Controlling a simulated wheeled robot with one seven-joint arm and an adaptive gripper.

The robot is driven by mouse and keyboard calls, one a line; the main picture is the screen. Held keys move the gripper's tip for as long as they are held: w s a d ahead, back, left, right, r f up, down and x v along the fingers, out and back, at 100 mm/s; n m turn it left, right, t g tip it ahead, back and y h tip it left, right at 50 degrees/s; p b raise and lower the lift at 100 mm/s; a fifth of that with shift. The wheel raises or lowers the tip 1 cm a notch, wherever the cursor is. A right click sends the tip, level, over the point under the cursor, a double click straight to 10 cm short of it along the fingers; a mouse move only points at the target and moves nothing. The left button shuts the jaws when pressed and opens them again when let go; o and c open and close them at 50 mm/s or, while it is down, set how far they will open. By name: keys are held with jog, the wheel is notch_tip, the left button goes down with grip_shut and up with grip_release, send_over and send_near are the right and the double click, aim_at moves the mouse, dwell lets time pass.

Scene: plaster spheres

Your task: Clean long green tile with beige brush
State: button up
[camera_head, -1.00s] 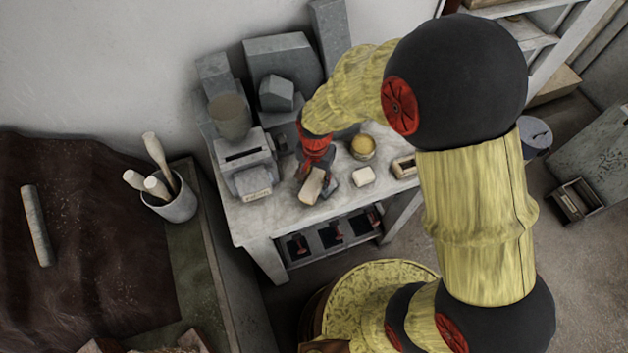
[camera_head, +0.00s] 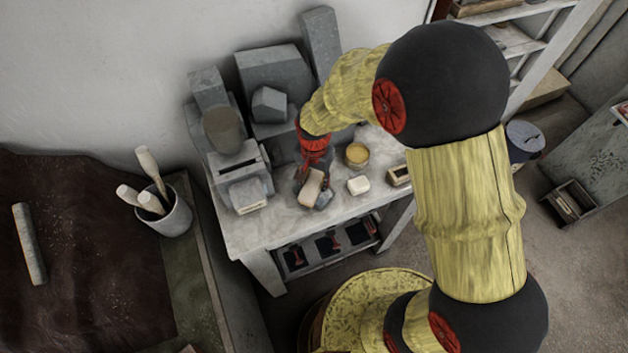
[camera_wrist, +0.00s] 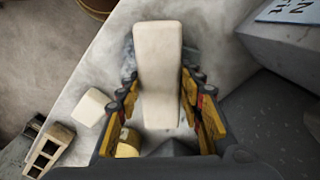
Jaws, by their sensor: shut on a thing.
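The beige brush (camera_head: 311,188) is a long pale block at the front of the grey worktable (camera_head: 258,232). In the wrist view the brush (camera_wrist: 158,70) lies lengthwise between the two fingers. My gripper (camera_head: 313,186) is shut on it, pointing down at the table; its fingers also show in the wrist view (camera_wrist: 160,105). Whether the brush still touches the table I cannot tell. I cannot make out a long green tile in either view.
A small white block (camera_head: 358,185), a round yellow container (camera_head: 357,155) and a small wooden box (camera_head: 399,175) stand right of my gripper. Grey blocks (camera_head: 265,75) crowd the table's back. A cup with tools (camera_head: 170,213) stands left. The table's front strip is clear.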

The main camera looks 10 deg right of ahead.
aim_at(309, 193)
jog(key=shift+s+a, duration=0.35)
jog(key=shift+s, duration=0.3)
jog(key=shift+s+a, duration=0.35)
jog(key=shift+s, duration=0.25)
jog(key=shift+s+a, duration=0.35)
jog(key=shift+s, duration=0.3)
jog(key=shift+w+d+r+p, duration=0.3)
jog(key=shift+w+r, duration=0.1)
jog(key=shift+w, duration=0.1)
jog(key=shift+w+d+r+p, duration=0.25)
jog(key=shift+w+r+p, duration=0.1)
jog(key=shift+w, duration=0.15)
jog(key=shift+d, duration=0.1)
jog(key=shift+d+f, duration=0.15)
jog(key=shift+d, duration=1.8)
jog(key=shift+f+b, duration=0.55)
jog(key=shift+f, duration=0.05)
